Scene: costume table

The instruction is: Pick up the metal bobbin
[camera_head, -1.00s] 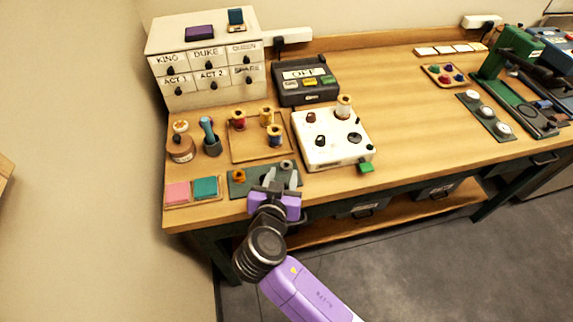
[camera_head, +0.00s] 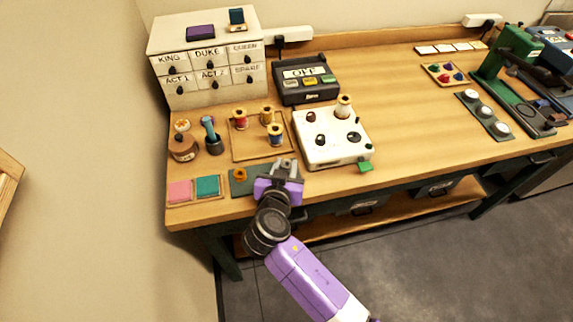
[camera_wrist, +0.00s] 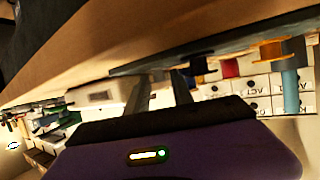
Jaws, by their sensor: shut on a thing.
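My gripper (camera_head: 285,164) is at the right part of the small dark green mat (camera_head: 238,189) near the front edge of the table. Its two grey fingers point away from me and are shut on the metal bobbin, which is mostly hidden between and behind them. An orange bobbin (camera_head: 240,174) stands on the left of the mat, apart from the fingers. It also shows in the wrist view (camera_wrist: 273,48).
A wooden tray (camera_head: 245,152) with thread spools lies behind the mat. A white device (camera_head: 330,155) with knobs stands behind and right. Pink and teal pads (camera_head: 193,189), a brown jar (camera_head: 183,148) and a labelled drawer box (camera_head: 208,60) are left. The table's right middle is clear.

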